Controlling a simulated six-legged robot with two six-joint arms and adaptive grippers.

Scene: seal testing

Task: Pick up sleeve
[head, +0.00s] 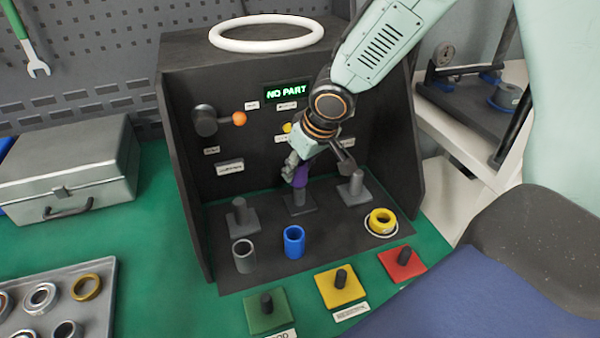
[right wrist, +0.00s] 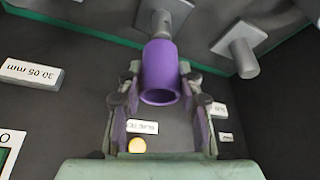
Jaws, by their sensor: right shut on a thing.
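A purple sleeve (head: 301,176) is between the fingers of my right gripper (head: 296,171) in the head view, at the middle grey post (head: 300,201) of the dark test stand. In the right wrist view the sleeve (right wrist: 160,70) sits between the two fingers of my right gripper (right wrist: 160,92), which is shut on it. The sleeve lines up with the post (right wrist: 164,14), and its open end faces the camera. Its far end meets or covers the post's tip; I cannot tell how far. A grey sleeve (head: 244,257) and a blue sleeve (head: 294,242) stand in front. My left gripper is out of view.
The stand's display (head: 287,91) reads "NO PART". Two other posts (head: 240,215) (head: 356,187) flank the middle one. A yellow ring (head: 381,221) lies at right. Green (head: 262,315), yellow (head: 335,292) and red (head: 404,267) plates with pegs line the front. A ring tray (head: 105,300) is at left.

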